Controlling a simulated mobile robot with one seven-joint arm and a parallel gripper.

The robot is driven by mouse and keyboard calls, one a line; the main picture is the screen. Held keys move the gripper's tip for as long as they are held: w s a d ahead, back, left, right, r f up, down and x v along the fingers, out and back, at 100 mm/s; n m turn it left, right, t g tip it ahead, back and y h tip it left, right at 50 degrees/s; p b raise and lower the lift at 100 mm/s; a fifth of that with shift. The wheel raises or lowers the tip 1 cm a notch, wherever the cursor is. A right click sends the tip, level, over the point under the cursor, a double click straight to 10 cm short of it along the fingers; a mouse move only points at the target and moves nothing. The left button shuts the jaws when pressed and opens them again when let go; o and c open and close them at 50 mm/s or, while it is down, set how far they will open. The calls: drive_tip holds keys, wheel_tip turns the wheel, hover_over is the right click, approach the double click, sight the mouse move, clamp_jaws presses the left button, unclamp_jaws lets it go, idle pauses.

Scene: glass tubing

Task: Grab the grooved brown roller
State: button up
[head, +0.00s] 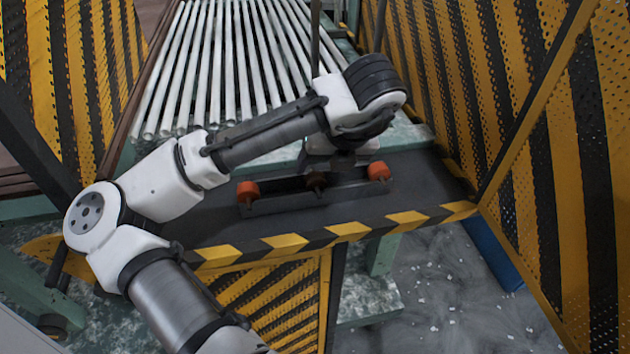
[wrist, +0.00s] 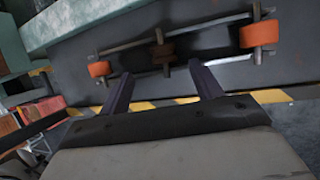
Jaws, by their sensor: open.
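The grooved brown roller (head: 315,180) sits between two orange rollers on a dark rail on the grey platform. In the wrist view the brown roller (wrist: 163,52) is on a thin axle near the picture's middle. My gripper (wrist: 162,76) is open and empty. Its two dark fingers point toward the brown roller, one to each side in the picture, and the roller appears just beyond the fingertips. In the head view my gripper (head: 343,162) is above and slightly right of the roller; its fingers are hard to make out there.
The left orange roller (head: 248,191) and right orange roller (head: 378,171) flank the brown one. White glass tubes (head: 215,70) lie behind. Yellow-black perforated panels (head: 540,130) stand at the right. The platform's striped front edge (head: 335,232) is in front.

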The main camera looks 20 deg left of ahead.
sight(318, 177)
drive_tip(key=shift+p+x, duration=0.65)
drive_tip(key=shift+x, duration=2.75)
drive_tip(key=shift+w+d, duration=0.15)
drive_tip(key=shift+d, duration=0.05)
drive_tip(key=c, duration=1.1)
drive_tip(key=shift+r, duration=0.1)
